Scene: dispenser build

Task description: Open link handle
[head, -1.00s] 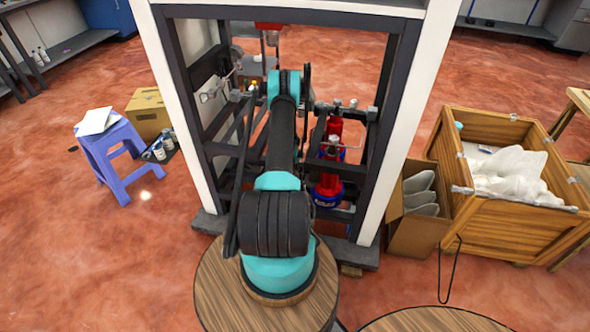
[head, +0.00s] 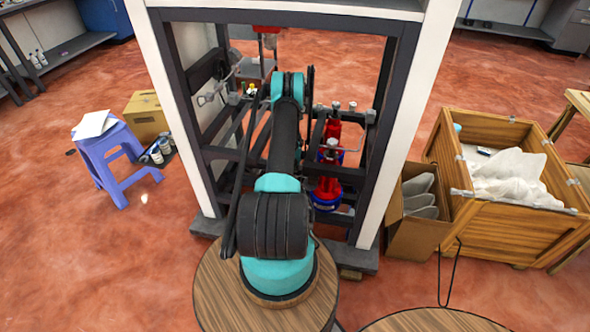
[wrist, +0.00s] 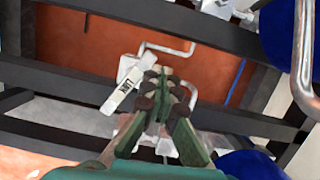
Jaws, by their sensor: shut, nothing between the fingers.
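In the wrist view my gripper (wrist: 162,84) has green fingers with dark tips, closed together and empty. Just left of the tips is a pale lever-like piece with dark lettering (wrist: 121,96), seemingly beside a white block. A bent metal bar (wrist: 165,48) runs behind the tips. I cannot tell whether the tips touch either part, or which is the link handle. In the head view my arm reaches into the dark metal frame (head: 222,152) and hides the gripper. A metal fitting (head: 211,97) sits on the frame's left side, and a thin bent bar (head: 345,150) on its right.
Red and blue cylinders (head: 328,180) stand inside the frame at right, close to my arm. White posts (head: 420,100) bound the opening. A purple stool (head: 108,150) stands left; a cardboard box (head: 420,215) and wooden crate (head: 520,225) stand right.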

